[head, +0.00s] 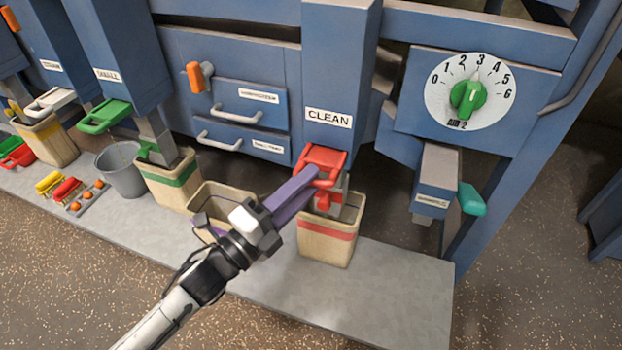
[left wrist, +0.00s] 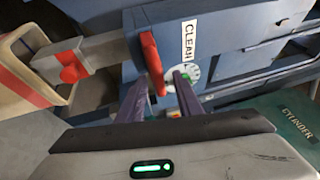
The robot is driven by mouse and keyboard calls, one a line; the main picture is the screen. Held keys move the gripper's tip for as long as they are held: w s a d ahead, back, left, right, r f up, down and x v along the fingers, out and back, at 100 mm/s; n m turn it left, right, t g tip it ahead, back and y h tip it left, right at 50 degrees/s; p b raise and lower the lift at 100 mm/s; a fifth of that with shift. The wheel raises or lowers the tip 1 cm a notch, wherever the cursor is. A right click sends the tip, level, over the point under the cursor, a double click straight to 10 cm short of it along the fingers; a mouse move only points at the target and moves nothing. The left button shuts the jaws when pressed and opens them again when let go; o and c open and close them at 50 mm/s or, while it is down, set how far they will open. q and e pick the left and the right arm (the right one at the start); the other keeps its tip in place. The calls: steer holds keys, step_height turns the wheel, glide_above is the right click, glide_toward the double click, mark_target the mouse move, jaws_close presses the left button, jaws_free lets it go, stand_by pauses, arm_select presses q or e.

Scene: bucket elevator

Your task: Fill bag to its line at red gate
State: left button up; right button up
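The red gate (head: 322,160) is a red handle on the chute labelled CLEAN; it also shows in the left wrist view (left wrist: 152,64). Below it a tan bag (head: 328,240) with a red band stands upright, the grey spout reaching into its mouth. The bag shows at the left of the left wrist view (left wrist: 22,75). The fill level inside cannot be made out. My left gripper (head: 312,178) reaches the red handle. In the left wrist view its purple fingers are apart, with the handle between them and a gap on its right. My right gripper is not in view.
A green dial (head: 468,98) and a teal-handled box (head: 434,190) are at the right. The grey ledge (head: 385,290) is clear at the front right.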

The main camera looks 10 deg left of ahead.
arm_select(q)
steer(key=v, duration=0.8)
steer(key=shift+b, duration=0.45)
steer(key=shift+s+a, duration=0.1)
steer(key=shift+s, duration=0.05)
stand_by(6.6)
